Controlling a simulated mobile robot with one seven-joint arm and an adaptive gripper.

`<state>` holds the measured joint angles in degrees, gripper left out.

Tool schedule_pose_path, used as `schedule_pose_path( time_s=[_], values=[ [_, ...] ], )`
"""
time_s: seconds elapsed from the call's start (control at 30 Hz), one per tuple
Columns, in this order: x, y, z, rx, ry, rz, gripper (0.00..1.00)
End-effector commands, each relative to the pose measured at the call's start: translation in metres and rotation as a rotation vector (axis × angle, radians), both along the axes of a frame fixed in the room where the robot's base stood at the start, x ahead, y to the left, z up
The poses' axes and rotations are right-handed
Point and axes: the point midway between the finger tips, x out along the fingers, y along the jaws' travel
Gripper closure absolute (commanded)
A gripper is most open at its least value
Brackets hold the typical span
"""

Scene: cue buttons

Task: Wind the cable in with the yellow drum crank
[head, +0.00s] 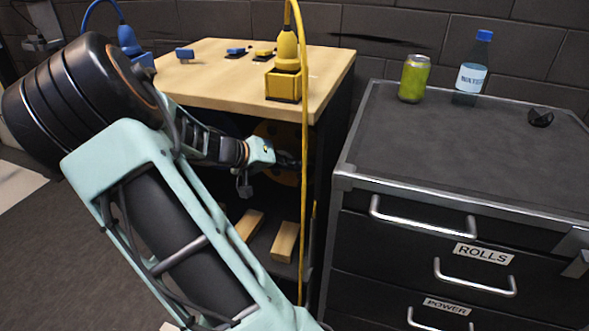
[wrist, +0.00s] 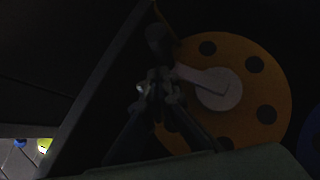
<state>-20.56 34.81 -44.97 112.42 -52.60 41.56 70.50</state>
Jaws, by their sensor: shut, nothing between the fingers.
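The yellow drum (wrist: 258,100) is an orange-yellow disc with several dark round holes, in the dark space under the wooden table top. Its pale crank (wrist: 218,88) has a round hub and an arm reaching left towards my gripper (wrist: 156,88). My gripper is shut and empty, its fingertips close to the crank arm's outer end; I cannot tell if they touch. A dark knob-like end (wrist: 158,38) shows just beyond the fingertips. In the head view the drum (head: 272,128) is mostly hidden behind my gripper (head: 287,162). The yellow cable (head: 305,190) hangs down past the table's front edge.
A yellow connector in its holder (head: 284,83) stands on the wooden table (head: 225,60). A blue disc edge (wrist: 311,140) shows at the wrist view's right. Wooden blocks (head: 285,241) lie on the lower shelf. A drawer cabinet (head: 450,150) with a can and bottle stands right.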

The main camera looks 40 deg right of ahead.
Motion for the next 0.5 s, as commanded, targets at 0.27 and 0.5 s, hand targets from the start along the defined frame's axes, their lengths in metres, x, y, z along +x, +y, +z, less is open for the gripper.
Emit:
schedule_pose_path(
  time_s=[0.27, 0.5],
  values=[
    [0.014, 0.037, 0.046, 0.002, -0.004, 0.011, 1.00],
    [0.015, 0.071, 0.069, 0.002, -0.004, 0.009, 1.00]
  ],
)
